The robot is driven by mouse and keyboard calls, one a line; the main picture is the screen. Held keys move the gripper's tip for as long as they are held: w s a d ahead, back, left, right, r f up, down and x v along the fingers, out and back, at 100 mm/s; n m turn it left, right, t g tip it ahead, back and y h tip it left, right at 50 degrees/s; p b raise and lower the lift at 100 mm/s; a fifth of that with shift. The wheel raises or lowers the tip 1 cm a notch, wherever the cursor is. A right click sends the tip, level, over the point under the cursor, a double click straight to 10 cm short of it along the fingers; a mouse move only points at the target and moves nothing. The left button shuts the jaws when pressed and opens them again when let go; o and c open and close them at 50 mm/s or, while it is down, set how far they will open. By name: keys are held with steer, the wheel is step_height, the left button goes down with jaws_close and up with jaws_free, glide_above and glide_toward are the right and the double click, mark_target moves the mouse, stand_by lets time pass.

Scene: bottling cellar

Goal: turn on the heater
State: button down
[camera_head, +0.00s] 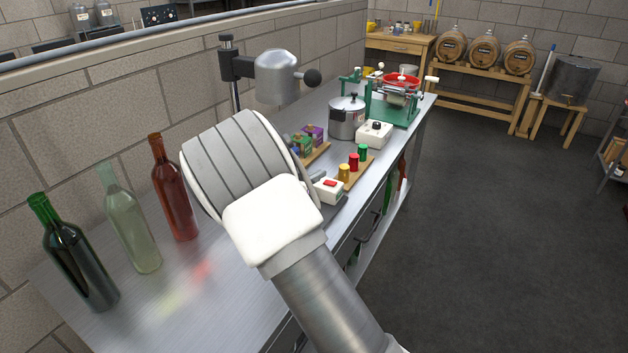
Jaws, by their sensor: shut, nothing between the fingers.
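I cannot tell for sure which thing is the heater. A white box with a red switch (328,190) lies on the metal bench (185,310), just right of my arm and partly hidden by it. The switch's setting is too small to read. Farther back, a white box with a black knob (375,134) sits beside a steel pot (346,119) with a lid. A grey metal head with a black ball knob (277,78) stands on a dark post behind my arm. My arm crosses the middle of the view, and my gripper's fingers do not show.
Green (78,255), clear (130,222) and red (174,190) bottles stand at the left. Yellow, red and green corks or caps stand on a wooden board (358,177) near the switch box. A green-based machine (393,108) is at the far end. The floor right is clear.

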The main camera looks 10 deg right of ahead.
glide_above(330, 190)
steer(key=shift+w+a+f, duration=0.15)
steer(key=shift+a+f, duration=0.15)
steer(key=shift+f, duration=0.5)
step_height(330, 190, down, 2)
steer(key=shift+f+b, duration=0.25)
steer(key=shift+b, duration=0.05)
steer(key=shift+d+f, duration=0.15)
steer(key=shift+f, duration=0.5)
steer(key=shift+f, duration=0.15)
steer(key=shift+s+d+f+b, duration=0.15)
steer(key=shift+s+f+b, duration=0.1)
steer(key=shift+f+b, duration=0.15)
steer(key=shift+r, duration=0.25)
